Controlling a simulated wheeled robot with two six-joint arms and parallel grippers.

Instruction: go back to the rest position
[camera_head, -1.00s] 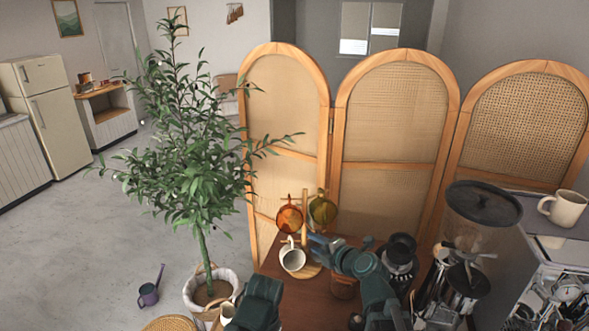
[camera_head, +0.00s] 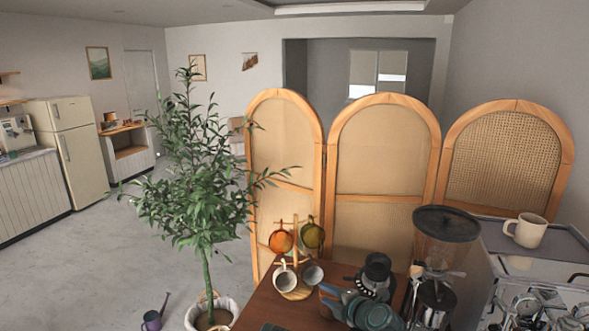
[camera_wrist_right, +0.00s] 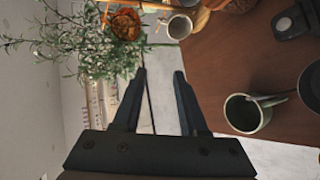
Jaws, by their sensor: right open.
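My right gripper (camera_head: 328,293) is at the lower middle of the head view, beside the mug stand and above the wooden table (camera_head: 265,308). The right wrist view shows its two dark fingers (camera_wrist_right: 158,85) apart, with nothing between them. Of my left arm, only a dark sliver shows at the bottom edge of the head view; its gripper is out of sight.
A wooden mug stand (camera_head: 298,293) holds an orange mug (camera_head: 281,241), an olive mug (camera_head: 312,236) and a pale mug (camera_head: 285,279). A coffee grinder (camera_head: 444,240) stands right. A potted tree (camera_head: 205,200) is left. A cup (camera_wrist_right: 245,114) shows in the wrist view.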

